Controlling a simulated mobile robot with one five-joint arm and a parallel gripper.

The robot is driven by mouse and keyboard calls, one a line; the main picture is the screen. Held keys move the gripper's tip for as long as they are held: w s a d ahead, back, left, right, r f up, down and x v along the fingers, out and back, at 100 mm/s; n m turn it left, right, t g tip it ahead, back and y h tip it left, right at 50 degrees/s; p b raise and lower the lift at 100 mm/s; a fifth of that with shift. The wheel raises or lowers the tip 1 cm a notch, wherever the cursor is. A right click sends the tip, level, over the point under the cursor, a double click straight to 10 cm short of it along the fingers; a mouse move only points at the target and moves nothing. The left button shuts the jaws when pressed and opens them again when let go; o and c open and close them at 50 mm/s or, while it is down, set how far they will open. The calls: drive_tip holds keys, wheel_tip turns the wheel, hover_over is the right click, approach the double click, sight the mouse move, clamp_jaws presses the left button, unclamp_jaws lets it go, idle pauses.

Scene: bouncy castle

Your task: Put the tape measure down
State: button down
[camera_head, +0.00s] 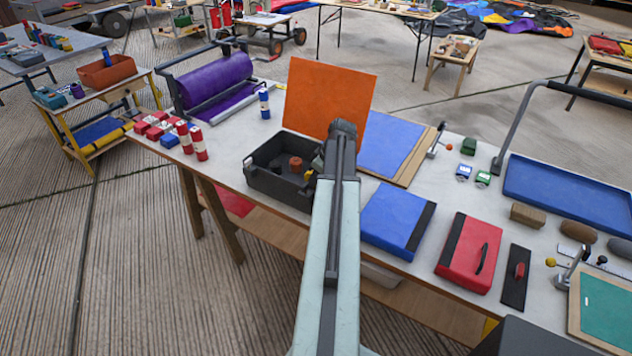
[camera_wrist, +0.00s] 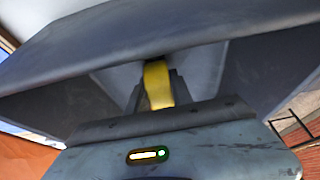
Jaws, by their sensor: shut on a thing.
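My gripper (camera_wrist: 157,92) is shut on a yellow thing, which I take to be the tape measure (camera_wrist: 158,84). Only a narrow yellow strip of it shows between the fingers in the wrist view; its far end is hidden. In the head view my arm reaches over the table to the right side of an open black crate (camera_head: 272,188).
A red-orange round piece (camera_head: 295,164) is in the crate. An upright orange sheet (camera_head: 325,92) stands behind it. A blue pad (camera_head: 394,218) lies to the right, and red-and-white cans (camera_head: 199,143) stand to the left. Bare white tabletop (camera_head: 228,155) shows left of the crate.

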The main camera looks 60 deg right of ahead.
drive_tip(key=shift+f, duration=0.2)
drive_tip(key=c, duration=1.1)
unclamp_jaws()
drive_tip(key=shift+r+p, duration=0.4)
drive_tip(key=shift+r, duration=0.15)
drive_tip(key=p+v, duration=1)
drive_tip(key=v, duration=0.1)
drive_tip(key=shift+s+r, duration=0.15)
drive_tip(key=shift+s, duration=0.05)
